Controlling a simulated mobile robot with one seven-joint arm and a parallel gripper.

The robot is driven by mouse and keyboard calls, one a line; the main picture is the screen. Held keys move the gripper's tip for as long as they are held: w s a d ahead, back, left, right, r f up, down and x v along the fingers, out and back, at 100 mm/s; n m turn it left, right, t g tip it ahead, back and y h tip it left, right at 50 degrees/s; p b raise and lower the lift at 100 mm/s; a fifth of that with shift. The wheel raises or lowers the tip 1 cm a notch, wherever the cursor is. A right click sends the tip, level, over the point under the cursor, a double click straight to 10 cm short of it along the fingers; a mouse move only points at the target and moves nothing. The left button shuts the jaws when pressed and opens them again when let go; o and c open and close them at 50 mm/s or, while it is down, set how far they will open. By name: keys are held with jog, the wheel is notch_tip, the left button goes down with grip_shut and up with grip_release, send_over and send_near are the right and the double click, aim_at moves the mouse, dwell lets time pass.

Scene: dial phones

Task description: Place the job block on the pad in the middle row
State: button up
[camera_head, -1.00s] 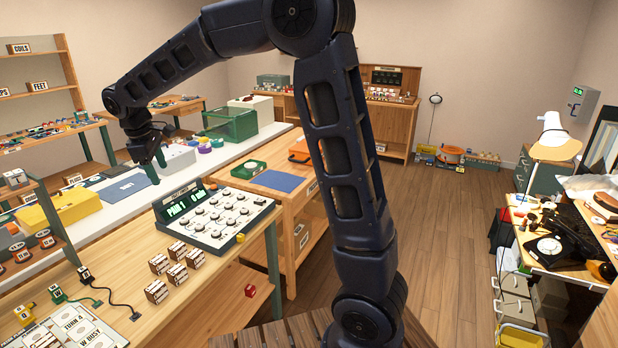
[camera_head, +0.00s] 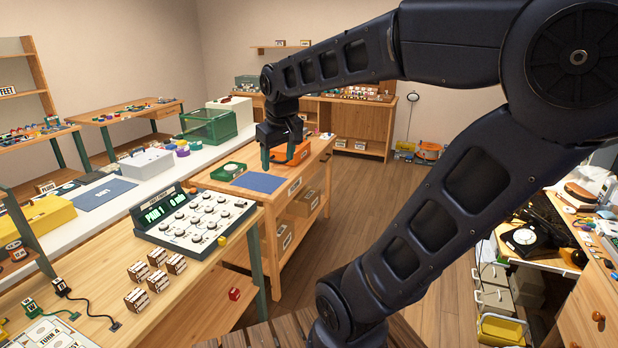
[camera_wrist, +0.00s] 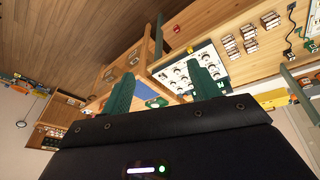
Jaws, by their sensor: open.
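My gripper (camera_head: 279,160) is open, its two green fingers hanging over the wooden cabinet with the blue mat. In the wrist view my gripper (camera_wrist: 162,90) shows its fingers spread with nothing held between them. Several brown-and-white labelled blocks (camera_head: 158,257) stand in rows on the near wooden desk, well to the left of and nearer than my gripper. They also show in the wrist view (camera_wrist: 250,45). Which one is the job block I cannot tell. A blue mat (camera_head: 259,183) lies on the cabinet and another blue mat (camera_head: 105,193) on the white counter; I cannot identify the middle-row pad.
A dial console (camera_head: 196,222) with a lit display stands behind the blocks. An orange case (camera_head: 291,153) and green item (camera_head: 229,171) are on the cabinet. Corded plugs (camera_head: 62,287) lie left.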

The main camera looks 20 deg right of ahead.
jog(key=s+d+f+m+t, duration=0.1)
jog(key=s+d+f+m, duration=0.2)
jog(key=s+d, duration=0.2)
jog(key=shift+s+d+f+m, duration=0.2)
jog(key=shift+s+f+m, duration=0.15)
jog(key=shift+s, duration=1)
